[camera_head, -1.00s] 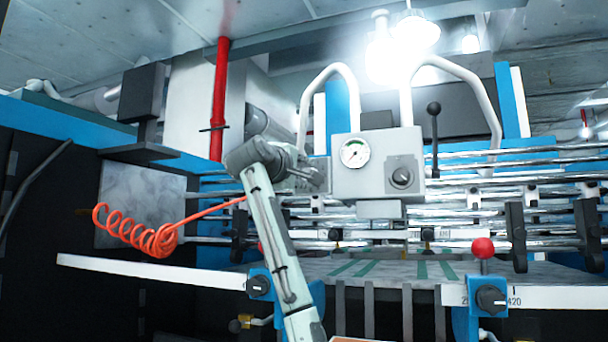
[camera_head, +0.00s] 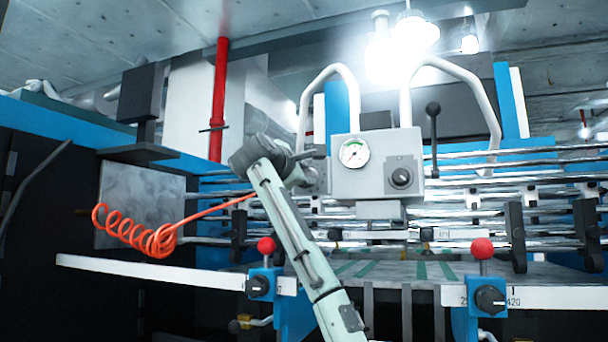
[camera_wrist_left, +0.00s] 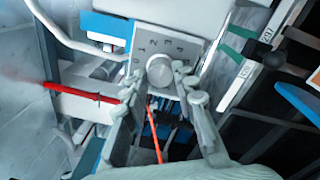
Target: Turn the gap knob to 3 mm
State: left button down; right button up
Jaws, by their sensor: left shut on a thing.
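The gap knob (camera_wrist_left: 160,72) is a round grey knob on a light plate with printed digits, seen in the left wrist view. Its pointer mark is too small to read. My left gripper (camera_wrist_left: 160,92) has one finger on each side of the knob and is shut on it. In the head view my left gripper (camera_head: 318,177) is at the left side of the grey control box (camera_head: 376,148), and the gripped knob is hidden there. My right gripper is in neither view.
Red-topped levers (camera_head: 483,248) stand at the white front rails. A coiled orange hose (camera_head: 140,232) hangs at the left.

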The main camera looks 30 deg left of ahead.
pick_arm(q)
jog(key=shift+f, duration=0.1)
dwell(0.3)
jog(key=c, duration=1.2)
grip_release()
jog(key=shift+s, duration=0.15)
jog(key=v, duration=1.1)
jog(key=shift+s, duration=0.4)
jog(key=shift+d, duration=0.15)
